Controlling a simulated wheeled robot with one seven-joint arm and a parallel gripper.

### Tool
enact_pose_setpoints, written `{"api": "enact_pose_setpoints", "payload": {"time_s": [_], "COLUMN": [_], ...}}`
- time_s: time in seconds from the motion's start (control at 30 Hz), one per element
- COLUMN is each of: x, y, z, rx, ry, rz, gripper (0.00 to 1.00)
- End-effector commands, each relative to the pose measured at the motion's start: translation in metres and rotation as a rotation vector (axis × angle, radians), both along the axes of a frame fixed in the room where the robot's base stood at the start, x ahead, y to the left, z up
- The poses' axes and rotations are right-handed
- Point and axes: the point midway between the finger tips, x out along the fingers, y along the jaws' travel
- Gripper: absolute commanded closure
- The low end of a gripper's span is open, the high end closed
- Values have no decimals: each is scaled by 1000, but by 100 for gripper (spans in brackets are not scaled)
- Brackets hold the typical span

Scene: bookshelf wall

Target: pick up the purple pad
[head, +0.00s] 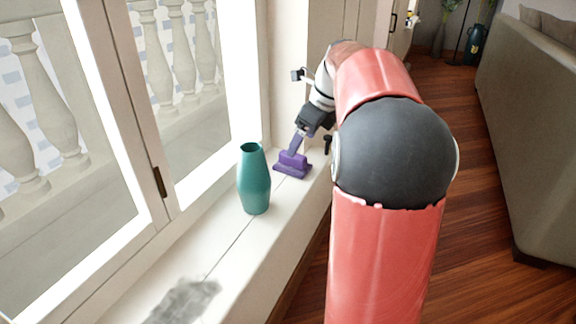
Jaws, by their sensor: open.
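The purple pad (292,164) stands on the white windowsill in the head view, at the far end near the wall. It has a flat base and an upright handle leaning to the right. My gripper (313,143) is at the upper right of the pad, close to the top of its handle. One dark finger shows to the right of the handle. The other finger cannot be made out, and I cannot tell whether the gripper touches the handle. The jaws are open.
A teal vase (254,180) stands on the sill left of and nearer than the pad. A grey smudge (184,302) marks the near sill. Window frames line the left. A grey sofa (530,130) stands at the right, with wooden floor between.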

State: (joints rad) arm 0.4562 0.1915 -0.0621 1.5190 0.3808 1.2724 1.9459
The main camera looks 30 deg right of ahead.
Motion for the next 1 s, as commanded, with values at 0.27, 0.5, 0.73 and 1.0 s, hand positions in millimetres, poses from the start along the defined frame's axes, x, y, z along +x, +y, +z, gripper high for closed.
{"api": "enact_pose_setpoints", "payload": {"time_s": [0.27, 0.5, 0.73, 1.0], "x": [8, 18, 20, 20], "y": [10, 20, 21, 21], "z": [-31, -62, -67, -66], "rx": [1, 0, -2, -2], "ry": [2, 2, 0, 0], "rz": [2, 3, 3, 3], "gripper": [18, 18, 18, 42]}}
